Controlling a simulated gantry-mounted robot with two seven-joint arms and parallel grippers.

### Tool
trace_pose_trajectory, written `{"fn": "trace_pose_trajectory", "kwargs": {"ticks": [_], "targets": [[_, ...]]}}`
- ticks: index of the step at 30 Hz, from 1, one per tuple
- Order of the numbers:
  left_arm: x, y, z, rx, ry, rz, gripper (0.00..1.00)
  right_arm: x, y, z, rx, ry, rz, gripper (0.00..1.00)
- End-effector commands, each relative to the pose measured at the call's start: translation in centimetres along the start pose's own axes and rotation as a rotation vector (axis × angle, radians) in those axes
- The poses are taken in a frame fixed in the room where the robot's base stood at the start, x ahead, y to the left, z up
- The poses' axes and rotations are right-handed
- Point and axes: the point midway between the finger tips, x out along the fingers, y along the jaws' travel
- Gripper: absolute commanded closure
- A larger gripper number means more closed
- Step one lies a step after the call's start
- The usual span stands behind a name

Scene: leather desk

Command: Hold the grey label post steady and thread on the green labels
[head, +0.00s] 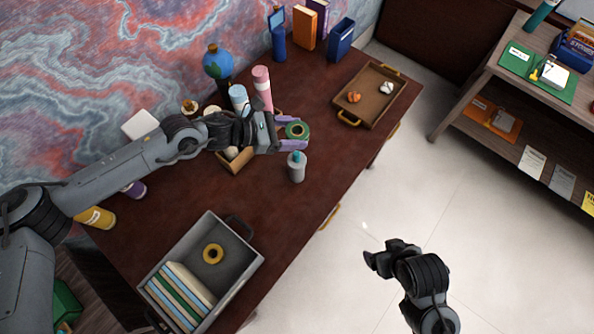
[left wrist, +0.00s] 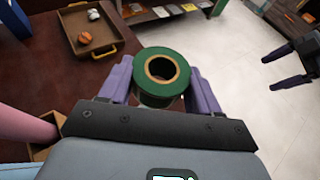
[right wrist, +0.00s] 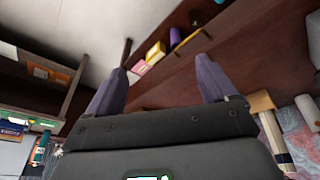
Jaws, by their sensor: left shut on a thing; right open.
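My left gripper (head: 292,132) is shut on a green label ring (head: 304,128) with a tan inner rim, held above the desk. The ring's hole shows from above in the left wrist view (left wrist: 176,88), between the purple fingers. A grey upright cylinder with a teal top (head: 297,170) stands on the desk just below the held ring in the head view, apart from it; I cannot tell if it is the label post. My right gripper is beyond the desk's front edge, over the floor. Its purple fingers are apart and empty in the right wrist view (right wrist: 160,72).
A grey crate (head: 246,272) at the near end holds books and a yellow ring (head: 213,254). A wooden tray (head: 371,114) with small objects is at the far right. A pink cylinder (head: 262,88), a globe (head: 217,62) and a wooden box (head: 236,164) stand around the left arm. The desk's middle front is bare.

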Motion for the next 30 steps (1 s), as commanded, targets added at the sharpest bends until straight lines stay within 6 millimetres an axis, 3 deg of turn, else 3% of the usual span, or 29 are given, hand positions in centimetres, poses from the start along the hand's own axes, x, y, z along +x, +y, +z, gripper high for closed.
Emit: {"fn": "trace_pose_trajectory", "kwargs": {"ticks": [8, 14, 20, 30], "targets": [[0.0, 0.1, 0.2, 0.0, -0.001, 0.0, 0.68, 0.2, 0.3, -1.4, -0.324, 0.073, 0.017, 0.15], [0.0, 0.1, 0.1, 0.0, -0.001, 0.0, 0.68, 2.6, -0.2, -2.1, -0.662, 0.127, 0.041, 0.15], [0.0, 0.1, 0.1, 0.0, -0.001, 0.001, 0.68, 6.0, -3.5, -2.6, -1.046, 0.176, 0.067, 0.15], [0.0, 0.1, 0.1, 0.0, -0.001, 0.001, 0.68, 11.2, -11.8, -5.3, -1.797, 0.235, 0.26, 0.15]]}}
